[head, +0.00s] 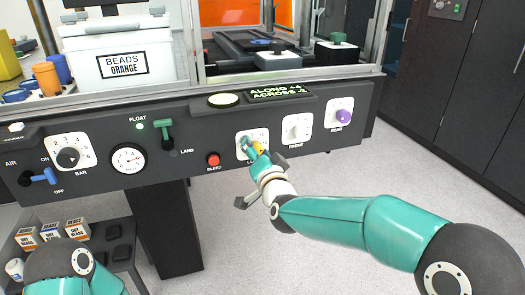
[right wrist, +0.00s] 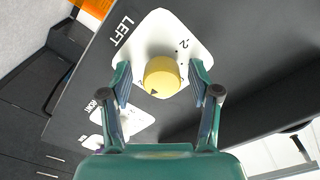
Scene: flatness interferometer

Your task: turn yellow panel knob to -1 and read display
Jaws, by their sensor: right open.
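The yellow knob (right wrist: 161,77) sits on a white plate marked LEFT (right wrist: 158,28) on the dark panel. It also shows small in the head view (head: 258,147), partly hidden by my gripper. My right gripper (right wrist: 160,70) is open, with one finger on each side of the knob; I cannot tell whether they touch it. The knob's dark pointer mark faces the lower left in the right wrist view. A "-2" shows at the plate's upper right; other marks are partly hidden. The display (head: 281,92) appears to read ALONG +4, ACROSS -2. My left gripper is out of view.
The FRONT knob (head: 297,128) and purple REAR knob (head: 343,116) are to the right. A red BLEED button (head: 213,160), green FLOAT lever (head: 166,131), gauge (head: 128,159), BAR dial (head: 69,156) and blue AIR lever (head: 40,177) are to the left.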

